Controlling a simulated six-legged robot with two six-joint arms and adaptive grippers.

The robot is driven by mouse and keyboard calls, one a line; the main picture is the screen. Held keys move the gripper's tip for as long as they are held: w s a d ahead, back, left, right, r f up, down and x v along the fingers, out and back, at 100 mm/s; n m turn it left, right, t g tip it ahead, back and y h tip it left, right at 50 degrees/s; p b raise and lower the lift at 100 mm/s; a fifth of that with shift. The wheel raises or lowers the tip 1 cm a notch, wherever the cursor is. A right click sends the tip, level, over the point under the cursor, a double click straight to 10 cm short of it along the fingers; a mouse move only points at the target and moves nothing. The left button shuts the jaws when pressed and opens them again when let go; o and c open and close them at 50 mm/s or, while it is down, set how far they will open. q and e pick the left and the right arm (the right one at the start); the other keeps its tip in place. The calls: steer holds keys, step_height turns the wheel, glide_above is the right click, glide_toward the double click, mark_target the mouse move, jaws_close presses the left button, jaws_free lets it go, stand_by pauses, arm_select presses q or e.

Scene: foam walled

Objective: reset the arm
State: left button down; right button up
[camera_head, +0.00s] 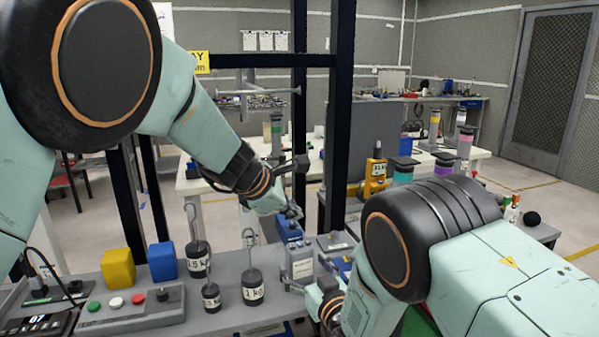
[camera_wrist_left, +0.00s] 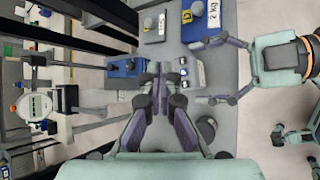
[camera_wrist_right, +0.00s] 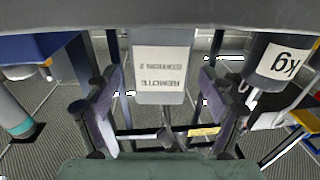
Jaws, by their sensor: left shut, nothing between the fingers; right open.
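My left arm reaches in from the upper left. Its gripper (camera_head: 292,212) is near a blue box (camera_head: 288,230) on the bench. In the left wrist view its fingers (camera_wrist_left: 160,88) are together with nothing between them. My right arm comes from the lower right, its gripper (camera_head: 312,284) low beside a grey labelled box (camera_head: 300,264). In the right wrist view the fingers (camera_wrist_right: 162,100) are wide apart. A grey box labelled REMOTE (camera_wrist_right: 162,70) shows between them; I cannot tell whether they touch it.
The bench also holds weights, including a 1 kg one (camera_head: 253,288), yellow (camera_head: 118,268) and blue (camera_head: 162,261) blocks, and a button panel (camera_head: 130,310). A dark upright post (camera_head: 341,110) stands just behind the grippers. White tables stand farther back.

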steer(key=shift+s+d, duration=0.2)
steer(key=shift+s, duration=0.3)
steer(key=shift+s+d, duration=0.15)
steer(key=shift+s, duration=0.3)
steer(key=shift+s+d, duration=0.2)
steer(key=shift+s, duration=0.25)
steer(key=shift+s+d, duration=0.25)
steer(key=shift+s, duration=0.25)
steer(key=shift+s+d, duration=0.15)
steer(key=shift+s, duration=0.25)
arm_select(q)
steer(key=a+g+y, duration=0.4)
steer(key=a+y, duration=0.1)
steer(key=a, duration=0.7)
steer(key=shift+r+m, duration=0.25)
steer(key=shift+m, duration=0.05)
arm_select(e)
steer(key=v, duration=0.2)
steer(key=shift+s+d, duration=0.15)
steer(key=shift+s, duration=0.2)
arm_select(q)
steer(key=shift+w+a, duration=0.1)
